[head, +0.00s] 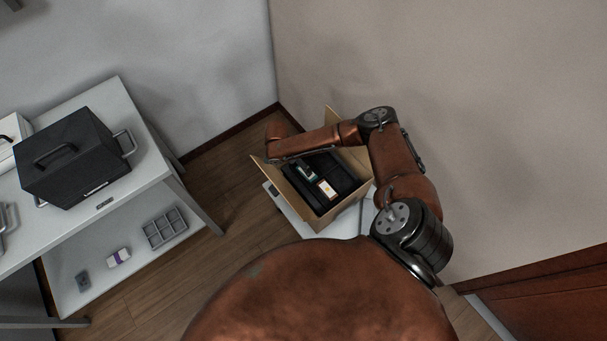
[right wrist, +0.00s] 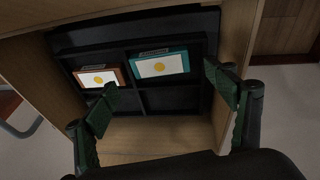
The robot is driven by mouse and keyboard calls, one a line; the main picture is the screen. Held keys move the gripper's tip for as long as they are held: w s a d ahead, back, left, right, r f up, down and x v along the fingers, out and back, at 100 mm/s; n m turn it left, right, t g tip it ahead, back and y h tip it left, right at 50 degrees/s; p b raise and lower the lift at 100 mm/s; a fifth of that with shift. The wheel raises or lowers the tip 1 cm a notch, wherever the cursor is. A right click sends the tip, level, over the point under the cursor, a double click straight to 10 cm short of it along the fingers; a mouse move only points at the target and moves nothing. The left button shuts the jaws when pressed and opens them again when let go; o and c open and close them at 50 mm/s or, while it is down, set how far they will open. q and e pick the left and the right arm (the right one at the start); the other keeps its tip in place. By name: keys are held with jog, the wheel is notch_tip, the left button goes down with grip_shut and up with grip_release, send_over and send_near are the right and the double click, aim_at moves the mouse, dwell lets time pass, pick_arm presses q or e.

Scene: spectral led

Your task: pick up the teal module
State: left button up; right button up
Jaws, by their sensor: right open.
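The teal module (right wrist: 160,65) has a pale face with a yellow dot. It sits in a compartment of a black divided tray (right wrist: 168,101) inside an open cardboard box, and also shows in the head view (head: 307,173). My right gripper (right wrist: 165,96) is open and empty, its fingers spread on the near side of the teal module and apart from it. In the head view my right arm reaches over the box and its fingertips are hard to make out. My left gripper is not in view.
An orange module (right wrist: 98,77) sits left of the teal one in the tray. The cardboard box (head: 345,212) has raised walls and flaps around it, near the wall corner. A grey shelf table with a black case (head: 75,160) stands at the left. Floor between is clear.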

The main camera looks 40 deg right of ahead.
jog(key=b+x, duration=0.1)
jog(key=x, duration=0.1)
jog(key=b+x, duration=0.1)
jog(key=x, duration=0.2)
jog(key=d+b+x, duration=0.1)
jog(key=x, duration=0.2)
jog(key=shift+r, duration=0.15)
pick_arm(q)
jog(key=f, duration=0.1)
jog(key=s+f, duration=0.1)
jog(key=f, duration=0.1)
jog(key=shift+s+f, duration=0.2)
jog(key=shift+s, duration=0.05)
pick_arm(e)
jog(key=shift+c, duration=0.6)
jog(key=shift+s, duration=0.1)
jog(key=c, duration=0.7)
jog(key=shift+a, duration=0.1)
jog(key=shift+c, duration=0.2)
